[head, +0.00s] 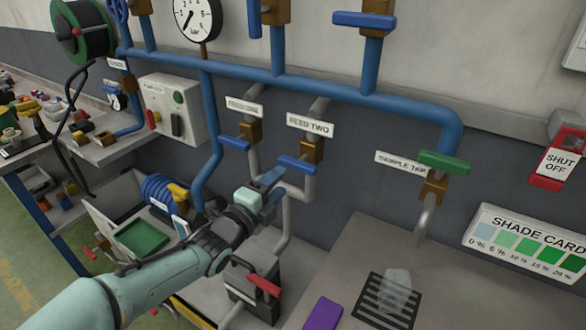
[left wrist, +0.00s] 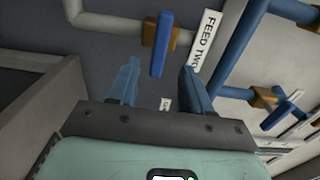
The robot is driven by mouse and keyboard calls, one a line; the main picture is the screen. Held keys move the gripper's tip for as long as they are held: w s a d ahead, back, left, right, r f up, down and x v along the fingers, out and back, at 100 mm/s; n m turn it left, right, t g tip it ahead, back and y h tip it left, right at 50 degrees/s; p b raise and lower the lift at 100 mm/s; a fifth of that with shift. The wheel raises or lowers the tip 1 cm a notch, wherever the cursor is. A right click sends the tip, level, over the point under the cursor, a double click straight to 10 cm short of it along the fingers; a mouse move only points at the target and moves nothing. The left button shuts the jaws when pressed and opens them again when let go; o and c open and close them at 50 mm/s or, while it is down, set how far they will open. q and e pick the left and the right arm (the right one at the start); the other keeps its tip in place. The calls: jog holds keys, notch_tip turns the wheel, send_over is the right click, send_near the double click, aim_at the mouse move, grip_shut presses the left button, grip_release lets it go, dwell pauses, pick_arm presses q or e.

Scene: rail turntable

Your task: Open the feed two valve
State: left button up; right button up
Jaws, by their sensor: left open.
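The feed two valve has a blue lever handle (head: 297,164) on a brass body (head: 313,151), below a white FEED TWO label (head: 310,123). The handle lies crosswise to its grey pipe. My left gripper (head: 273,181) is open and empty, just below and left of this handle in the head view. In the left wrist view the blue handle (left wrist: 161,45) stands ahead of the open left gripper (left wrist: 162,82), lined up with the gap between its fingers. It looks apart from the fingertips. The label (left wrist: 207,40) shows beside it. My right gripper is not in view.
Another blue-handled valve (head: 236,142) is close at the left. The green sample tap handle (head: 444,162) is at the right, above a grey counter with a clear cup (head: 397,291) on a drain grate. A dark box with a red handle (head: 264,286) stands below my gripper.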

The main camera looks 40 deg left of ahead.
aim_at(295, 167)
pick_arm(q)
jog(key=w, duration=0.4)
jog(key=w+p, duration=0.1)
jog(key=w, duration=0.2)
jog(key=shift+a, duration=0.35)
grip_shut()
